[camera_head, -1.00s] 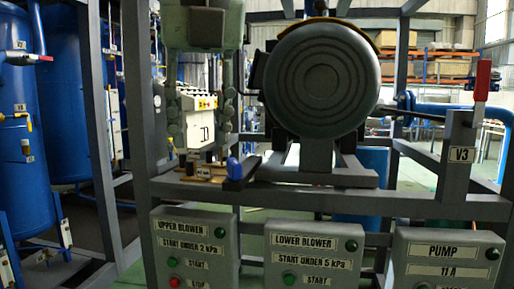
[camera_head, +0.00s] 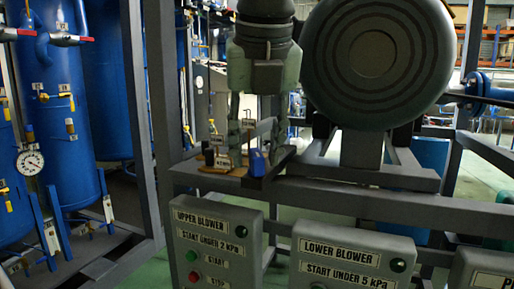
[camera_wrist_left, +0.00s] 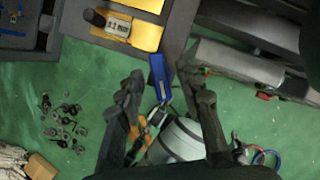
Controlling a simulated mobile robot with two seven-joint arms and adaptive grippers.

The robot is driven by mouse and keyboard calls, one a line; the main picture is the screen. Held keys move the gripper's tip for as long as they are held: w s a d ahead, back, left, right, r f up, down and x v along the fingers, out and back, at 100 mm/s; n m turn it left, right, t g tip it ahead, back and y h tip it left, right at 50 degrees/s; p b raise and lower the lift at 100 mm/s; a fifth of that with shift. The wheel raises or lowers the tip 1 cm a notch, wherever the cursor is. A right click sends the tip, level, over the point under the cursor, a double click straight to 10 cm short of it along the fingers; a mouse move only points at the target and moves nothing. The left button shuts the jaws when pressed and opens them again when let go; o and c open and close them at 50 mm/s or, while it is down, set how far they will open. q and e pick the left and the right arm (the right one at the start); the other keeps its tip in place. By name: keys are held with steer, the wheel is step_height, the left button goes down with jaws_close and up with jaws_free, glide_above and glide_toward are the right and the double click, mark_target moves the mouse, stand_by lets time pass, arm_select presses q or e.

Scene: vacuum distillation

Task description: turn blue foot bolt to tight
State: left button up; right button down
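The blue foot bolt (camera_head: 257,163) is at the front edge of the grey frame, below the big round motor, beside a tan plate. It also shows in the left wrist view as a blue piece (camera_wrist_left: 160,78) by the frame's edge. My left gripper (camera_head: 256,148) points down over it, fingers apart, one on each side in the picture. In the wrist view the fingertips (camera_wrist_left: 163,84) are spread with the blue piece between them; I see no clear contact. My right gripper is not in view.
A tan plate (camera_head: 222,171) with small tags and dark parts lies left of the bolt. The large grey motor (camera_head: 372,62) stands close on the right. Upper blower (camera_head: 215,250) and lower blower (camera_head: 350,262) boxes hang below. Blue tanks (camera_head: 58,110) stand at left.

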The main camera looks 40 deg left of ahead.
arm_select(q)
steer(key=shift+f, duration=0.1)
steer(key=shift+w, duration=0.1)
jaws_close()
stand_by(0.3)
